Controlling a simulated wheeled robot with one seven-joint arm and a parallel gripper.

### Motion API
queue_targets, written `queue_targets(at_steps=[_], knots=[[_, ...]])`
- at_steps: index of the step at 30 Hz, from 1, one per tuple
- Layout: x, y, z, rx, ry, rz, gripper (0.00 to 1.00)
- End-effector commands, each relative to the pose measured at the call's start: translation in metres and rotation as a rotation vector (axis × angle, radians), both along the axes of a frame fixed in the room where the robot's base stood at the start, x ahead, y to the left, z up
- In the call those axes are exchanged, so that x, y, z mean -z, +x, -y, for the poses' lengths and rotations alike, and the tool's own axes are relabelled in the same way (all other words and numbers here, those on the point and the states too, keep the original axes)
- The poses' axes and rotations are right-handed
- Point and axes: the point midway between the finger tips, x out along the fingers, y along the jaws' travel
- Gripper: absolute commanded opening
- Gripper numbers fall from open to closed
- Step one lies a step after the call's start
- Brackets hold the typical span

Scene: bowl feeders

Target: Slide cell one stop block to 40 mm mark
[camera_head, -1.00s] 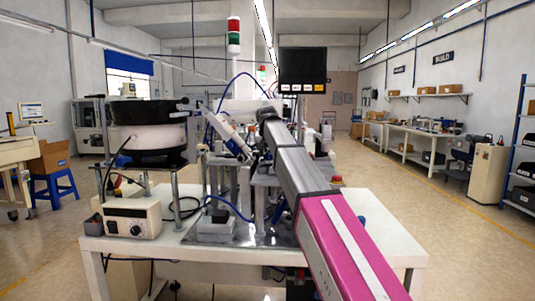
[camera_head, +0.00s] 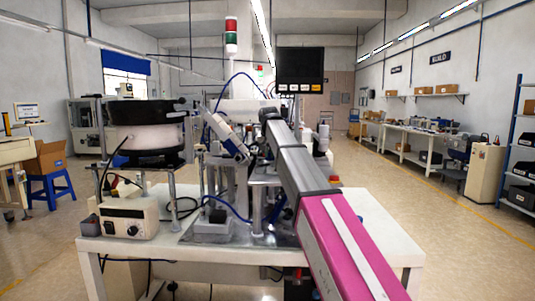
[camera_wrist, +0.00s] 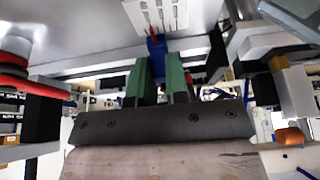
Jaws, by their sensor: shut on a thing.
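In the wrist view my gripper (camera_wrist: 160,72) has two green fingers, shut on the blue stop block (camera_wrist: 157,46). The block has a red pointer tip at its top, close to a white scale label (camera_wrist: 165,14) with dark marks. The scale's figures are too small to read, so I cannot tell which mark the pointer is at. In the head view my arm runs over the cell bench and hides the gripper, the block and the scale.
A black-and-white bowl feeder (camera_head: 145,130) stands left on the white bench (camera_head: 170,247), above a controller box (camera_head: 130,217). A slanted device (camera_head: 228,137) stands left of my arm. A dark screen (camera_head: 300,66) is behind it.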

Motion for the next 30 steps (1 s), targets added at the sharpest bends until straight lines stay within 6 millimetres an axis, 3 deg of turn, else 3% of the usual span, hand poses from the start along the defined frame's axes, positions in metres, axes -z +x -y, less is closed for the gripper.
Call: queue_targets(at_steps=[1, 2, 3, 4, 16, 30], knots=[[0.0, 0.0, 0.0, -0.001, 0.0, -0.001, 0.0], [0.0, 0.0, 0.0, -0.001, 0.0, -0.001, 0.25], [0.0, 0.0, 0.0, -0.001, 0.0, -0.001, 0.38], [0.0, 0.0, 0.0, -0.001, 0.0, -0.001, 0.4], [-0.008, -0.003, 0.0, 0.0, 0.0, 0.0, 0.4], [-0.083, -0.034, -0.001, 0.0, 0.0, 0.001, 0.4]])
